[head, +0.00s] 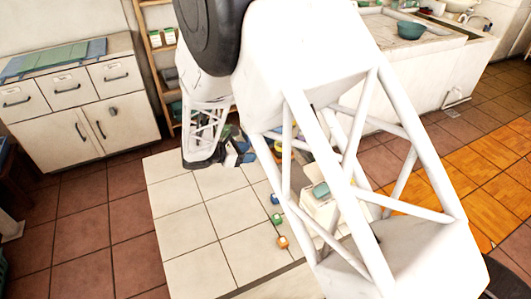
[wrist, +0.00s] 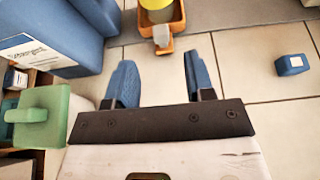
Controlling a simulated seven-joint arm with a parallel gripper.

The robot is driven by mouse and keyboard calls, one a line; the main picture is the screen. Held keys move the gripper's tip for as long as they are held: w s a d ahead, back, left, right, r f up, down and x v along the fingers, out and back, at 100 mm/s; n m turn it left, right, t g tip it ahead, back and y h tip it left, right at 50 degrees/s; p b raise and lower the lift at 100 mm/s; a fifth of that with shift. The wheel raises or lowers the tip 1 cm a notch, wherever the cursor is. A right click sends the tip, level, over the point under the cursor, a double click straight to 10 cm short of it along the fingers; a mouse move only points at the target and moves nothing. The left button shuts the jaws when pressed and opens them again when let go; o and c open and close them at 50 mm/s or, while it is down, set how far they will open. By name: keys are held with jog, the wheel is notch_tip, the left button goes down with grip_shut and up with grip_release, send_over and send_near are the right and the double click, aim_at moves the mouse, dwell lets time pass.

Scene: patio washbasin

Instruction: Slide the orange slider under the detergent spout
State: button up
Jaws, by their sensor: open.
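In the wrist view my gripper (wrist: 157,60) is open, its two blue fingers spread with nothing between them. An orange tray-like piece (wrist: 179,22), which looks like the slider, lies just beyond the fingertips at the top. It holds a yellow round thing (wrist: 156,8), and a pale grey block (wrist: 161,35) is at its near end. A large blue container (wrist: 50,40) with a white label, perhaps the detergent, stands left of the fingers. I cannot make out its spout. In the head view my gripper (head: 240,152) is low over the tiled top, and my arm hides much around it.
A green block-like piece (wrist: 42,115) stands close left of my gripper in the wrist view. A small blue cube (wrist: 291,65) lies to the right. The head view shows green (head: 276,218) and orange (head: 282,242) cubes. The tiled top's left part is clear.

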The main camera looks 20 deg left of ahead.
jog(key=shift+x, duration=3.9)
grip_shut()
